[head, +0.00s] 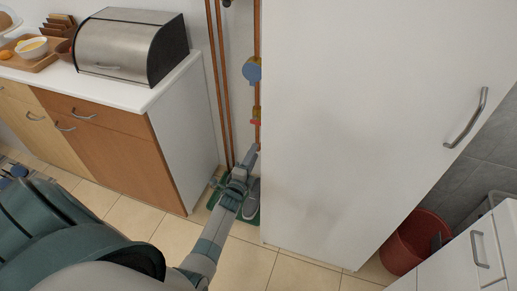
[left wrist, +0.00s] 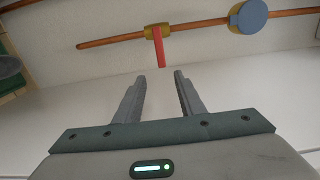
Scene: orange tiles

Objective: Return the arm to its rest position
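My left arm reaches from the lower left of the head view into the gap between the wooden counter and the tall white cabinet. My left gripper (head: 253,152) is near the wall pipes, below a red-handled valve (head: 256,115). In the left wrist view the gripper (left wrist: 160,76) has its two fingers apart with nothing between them. The valve's red handle (left wrist: 158,48) lies beyond the fingertips, apart from them. My right gripper does not show in either view.
The tall white cabinet (head: 340,120) stands close on the right. The counter (head: 110,135) with a bread box (head: 125,45) is at left. A blue round meter (head: 252,69) sits on the pipe.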

